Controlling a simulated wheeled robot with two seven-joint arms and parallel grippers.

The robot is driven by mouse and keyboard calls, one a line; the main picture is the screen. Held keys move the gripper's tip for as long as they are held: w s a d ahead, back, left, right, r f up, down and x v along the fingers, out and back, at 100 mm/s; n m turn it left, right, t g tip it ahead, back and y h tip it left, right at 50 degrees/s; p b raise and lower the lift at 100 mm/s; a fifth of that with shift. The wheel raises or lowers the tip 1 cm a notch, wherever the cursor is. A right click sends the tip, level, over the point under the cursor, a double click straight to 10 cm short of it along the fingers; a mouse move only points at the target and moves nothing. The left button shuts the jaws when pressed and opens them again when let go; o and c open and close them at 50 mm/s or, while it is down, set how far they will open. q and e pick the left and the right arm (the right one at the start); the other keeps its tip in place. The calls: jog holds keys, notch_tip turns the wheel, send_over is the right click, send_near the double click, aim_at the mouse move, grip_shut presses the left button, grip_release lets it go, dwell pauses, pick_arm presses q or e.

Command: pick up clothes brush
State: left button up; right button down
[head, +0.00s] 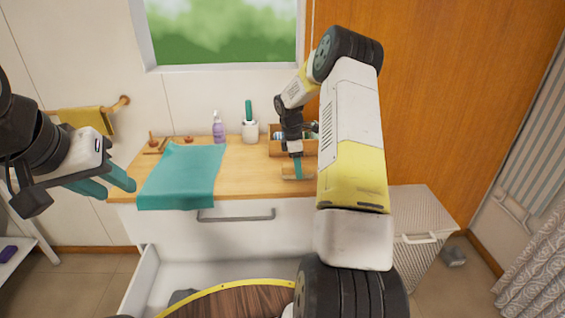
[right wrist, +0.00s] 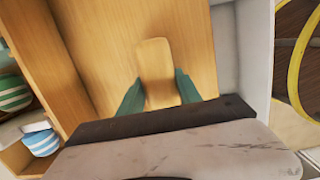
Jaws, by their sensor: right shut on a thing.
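The clothes brush (right wrist: 155,68) shows in the right wrist view as a pale wooden, rounded block between two teal fingers. My right gripper (right wrist: 158,92) is shut on it, with the brush reaching out past the fingertips. In the head view my right gripper (head: 298,168) points down at the right part of the wooden counter (head: 255,180); the brush is small and partly hidden there. I cannot tell whether the brush touches the counter. My left gripper (head: 106,186) is open and empty, left of the counter, with its teal fingers apart.
A teal cloth (head: 184,175) hangs over the counter's front. A purple pump bottle (head: 218,128) and a white cup (head: 250,131) stand at the back. A wooden box (head: 277,147) with striped jars (right wrist: 42,142) is beside my right gripper. A drawer (head: 145,280) stands open below.

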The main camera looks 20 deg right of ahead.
jog(key=shift+r, duration=0.6)
jog(key=shift+s+a+r, duration=0.15)
jog(key=shift+s+r, duration=0.1)
jog(key=shift+r, duration=0.4)
jog(key=shift+s+a+r, duration=0.15)
jog(key=shift+s+r, duration=0.05)
jog(key=shift+r, duration=0.4)
jog(key=s+a+r, duration=0.1)
jog(key=s+a, duration=0.6)
jog(key=s, duration=0.6)
jog(key=shift+a+r, duration=0.15)
jog(key=shift+a, duration=0.2)
